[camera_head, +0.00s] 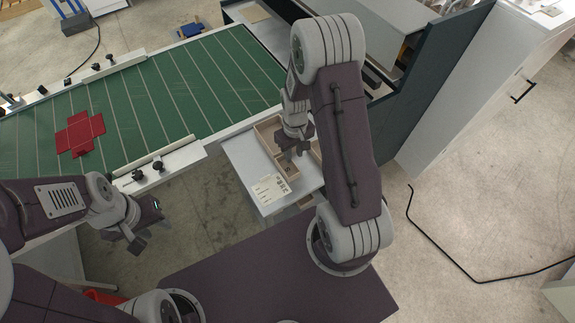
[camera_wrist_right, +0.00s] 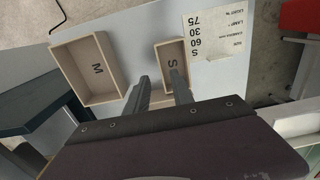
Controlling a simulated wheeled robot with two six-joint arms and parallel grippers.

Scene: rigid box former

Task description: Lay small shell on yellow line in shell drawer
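The small shell (camera_wrist_right: 173,52) is a shallow pale wooden tray marked S; it also shows in the head view (camera_head: 286,171), partly hidden by my arm. It lies in the pale drawer (camera_head: 241,157), between a larger M tray (camera_wrist_right: 83,65) and a printed size card. My right gripper (camera_wrist_right: 160,76) is open over the small shell's near end. One finger overlaps the tray and the other shows beside its left wall; I cannot tell whether they touch it. No yellow line can be made out. My left gripper (camera_head: 152,236) hangs left of the drawer, apart from everything; its fingers are unclear.
The size card (camera_head: 270,188) lies at the drawer's front corner. A red cross-shaped blank (camera_head: 80,133) lies on the green conveyor (camera_head: 190,85) at left. Another wooden tray part (camera_head: 316,152) shows right of my right gripper. A dark panel (camera_head: 425,85) stands at right.

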